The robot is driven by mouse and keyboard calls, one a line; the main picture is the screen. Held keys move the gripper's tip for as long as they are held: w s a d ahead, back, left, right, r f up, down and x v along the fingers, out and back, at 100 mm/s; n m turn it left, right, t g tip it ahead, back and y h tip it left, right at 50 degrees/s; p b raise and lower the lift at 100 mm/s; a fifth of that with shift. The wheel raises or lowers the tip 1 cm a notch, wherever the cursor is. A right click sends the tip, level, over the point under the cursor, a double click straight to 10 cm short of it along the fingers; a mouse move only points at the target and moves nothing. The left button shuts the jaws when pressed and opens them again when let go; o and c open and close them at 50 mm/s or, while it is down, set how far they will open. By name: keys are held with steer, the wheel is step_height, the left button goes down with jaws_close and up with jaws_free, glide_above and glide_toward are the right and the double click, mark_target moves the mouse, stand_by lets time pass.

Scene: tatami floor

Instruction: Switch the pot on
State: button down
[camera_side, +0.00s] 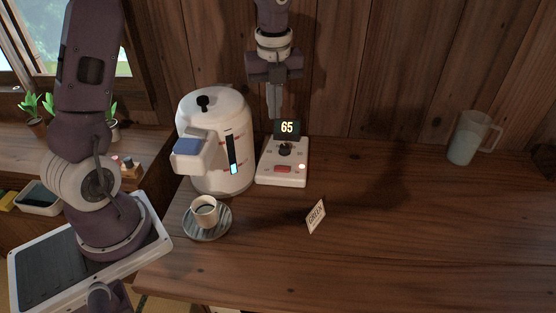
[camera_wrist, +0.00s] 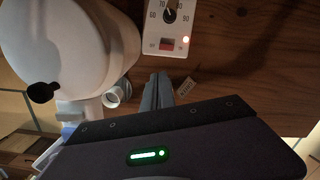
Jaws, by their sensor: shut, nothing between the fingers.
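The white pot (camera_side: 215,150) stands on the wooden counter, with a black knob on its lid, a blue-topped spout and a gauge strip lit blue near the bottom. Right beside it is a white control box (camera_side: 283,175) with a display (camera_side: 287,128) reading 65, a black dial (camera_side: 285,149), a red switch (camera_side: 283,169) and a glowing lamp (camera_side: 302,166). The wrist view also shows the red switch (camera_wrist: 167,43) and dial (camera_wrist: 169,15). My gripper (camera_side: 273,114) is shut and empty, pointing down above the control box's display in the side view. Its fingers (camera_wrist: 157,93) show in the wrist view.
A small card reading GREEN (camera_side: 316,216) stands to the right. A clear pitcher (camera_side: 466,140) is at far right. The counter between is free.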

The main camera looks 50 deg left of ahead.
mark_target(277, 168)
steer(key=w+f+m, duration=0.1)
steer(key=a+f+m, duration=0.1)
steer(key=f, duration=0.1)
steer(key=w+a+f+m, duration=0.1)
steer(key=shift+w+f+m+g+h, duration=0.3)
steer(key=shift+w+h, duration=0.05)
steer(key=shift+h, duration=0.05)
steer(key=shift+f, duration=0.1)
step_height(277, 168, down, 14)
steer(key=shift+r, duration=0.1)
steer(key=shift+s+a+f, duration=0.1)
steer(key=shift+s+f, duration=0.15)
steer(key=shift+f, duration=0.15)
